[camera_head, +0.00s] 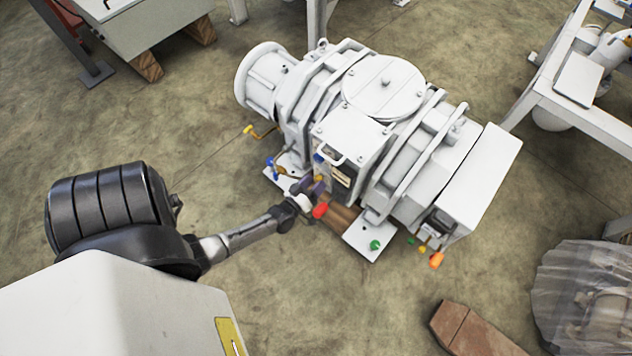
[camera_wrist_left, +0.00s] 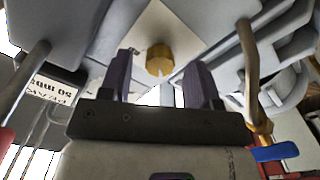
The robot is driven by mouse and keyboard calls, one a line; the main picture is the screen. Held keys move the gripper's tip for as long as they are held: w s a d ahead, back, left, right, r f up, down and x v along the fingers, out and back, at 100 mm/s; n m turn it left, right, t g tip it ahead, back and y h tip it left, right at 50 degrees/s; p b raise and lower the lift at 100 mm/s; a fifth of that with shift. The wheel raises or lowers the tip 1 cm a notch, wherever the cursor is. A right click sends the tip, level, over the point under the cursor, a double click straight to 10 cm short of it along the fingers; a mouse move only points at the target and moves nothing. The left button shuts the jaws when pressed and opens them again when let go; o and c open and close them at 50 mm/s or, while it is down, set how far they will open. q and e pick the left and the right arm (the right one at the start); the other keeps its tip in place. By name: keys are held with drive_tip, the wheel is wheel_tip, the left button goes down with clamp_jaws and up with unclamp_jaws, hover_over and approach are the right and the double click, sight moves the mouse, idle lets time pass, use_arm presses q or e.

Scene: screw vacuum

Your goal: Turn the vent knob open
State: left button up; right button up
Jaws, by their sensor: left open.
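A ribbed brass-yellow knob (camera_wrist_left: 158,60), apparently the vent knob, sits on a pale plate of the white vacuum pump (camera_head: 384,86). In the head view, a small yellow knob (camera_head: 319,178) shows just by the gripper. My left gripper (camera_head: 316,186) is at the pump's near side, under the panel. In the left wrist view, the open gripper (camera_wrist_left: 160,78) has its two dark fingers on either side of the knob's line, with the knob seen between the fingertips. Contact cannot be told. My right gripper is not in view.
A red knob (camera_head: 320,210) is close below my left gripper. A blue handle (camera_wrist_left: 274,152) is at the right in the wrist view. Green (camera_head: 375,245) and orange (camera_head: 436,260) knobs are further right. A brown block (camera_head: 474,330) lies on the floor, which is clear around my arm.

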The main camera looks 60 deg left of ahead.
use_arm(q)
drive_tip(key=shift+w+a, duration=0.25)
drive_tip(key=shift+w, duration=0.3)
drive_tip(key=shift+c, duration=0.4)
drive_tip(key=c, duration=0.8)
drive_tip(key=shift+c, duration=0.2)
